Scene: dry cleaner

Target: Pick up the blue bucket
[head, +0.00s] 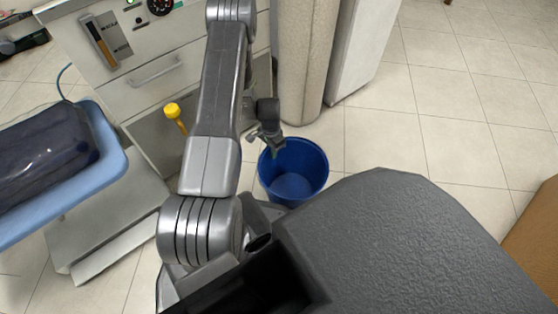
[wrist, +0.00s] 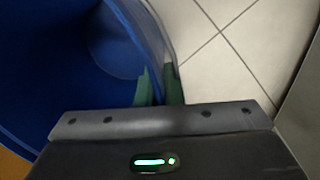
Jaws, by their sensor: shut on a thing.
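The blue bucket (head: 296,186) stands upright on the tiled floor, just right of my arm in the head view. It looks empty inside. My gripper (head: 272,148) is at the bucket's upper left rim, pointing down. In the wrist view the bucket (wrist: 70,60) fills the left side, and my gripper (wrist: 160,90) has one finger inside the wall and one outside. It is shut on the rim. The bucket's near lower side is hidden behind my body in the head view.
A beige rolled column (head: 305,60) and a white panel (head: 360,45) stand behind the bucket. A machine with a drawer (head: 150,85) and a blue padded board (head: 105,145) are at left. A brown box edge (head: 535,240) is at right. Open floor lies at upper right.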

